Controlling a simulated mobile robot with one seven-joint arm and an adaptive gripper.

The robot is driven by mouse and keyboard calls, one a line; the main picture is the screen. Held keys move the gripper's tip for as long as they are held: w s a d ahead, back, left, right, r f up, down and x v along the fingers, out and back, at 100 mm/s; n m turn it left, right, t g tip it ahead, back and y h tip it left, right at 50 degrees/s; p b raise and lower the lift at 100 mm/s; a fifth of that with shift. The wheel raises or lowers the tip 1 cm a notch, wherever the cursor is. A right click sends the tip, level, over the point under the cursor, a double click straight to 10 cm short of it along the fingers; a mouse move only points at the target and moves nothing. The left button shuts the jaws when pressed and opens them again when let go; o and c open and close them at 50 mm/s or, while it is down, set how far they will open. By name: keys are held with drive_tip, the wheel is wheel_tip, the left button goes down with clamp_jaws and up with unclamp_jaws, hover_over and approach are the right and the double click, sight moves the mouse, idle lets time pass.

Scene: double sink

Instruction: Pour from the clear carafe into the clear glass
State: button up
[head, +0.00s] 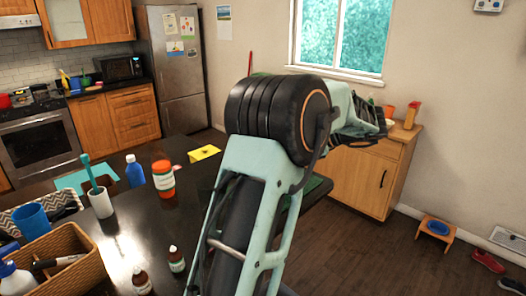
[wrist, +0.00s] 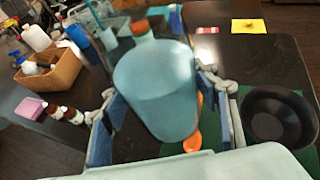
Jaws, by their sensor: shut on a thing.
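My gripper (wrist: 160,118) is shut on a wide, see-through bluish vessel, which I take to be the clear carafe (wrist: 155,85). In the head view my arm hides the carafe and most of the gripper. I cannot make out the clear glass in either view; the held vessel or my arm may cover it.
A black bowl (wrist: 279,114) sits on a green mat to the right, with an orange item (wrist: 193,141) beside it. A wicker basket (head: 62,262), small brown bottles (head: 176,260), an orange-labelled bottle (head: 163,176) and a blue bottle (head: 135,171) stand at left. A yellow note (head: 204,153) lies farther back.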

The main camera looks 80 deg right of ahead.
drive_tip(key=w+a+f+n+g+h+b, duration=0.1)
drive_tip(key=w+f+g+b, duration=0.4)
drive_tip(key=g+b, duration=0.6)
wheel_tip(320, 180, down, 2)
drive_tip(key=shift+a+f+n+h+b, duration=0.1)
drive_tip(key=shift+a+n+h+b, duration=0.15)
drive_tip(key=shift+n+h+b, duration=0.65)
idle(1.3)
drive_tip(key=shift+r+g+p, duration=0.45)
drive_tip(key=shift+g, duration=0.35)
idle(0.6)
drive_tip(key=shift+w+r+g+p, duration=0.1)
drive_tip(key=shift+g+p, duration=0.2)
drive_tip(key=shift+g, duration=0.2)
idle(1.0)
idle(0.8)
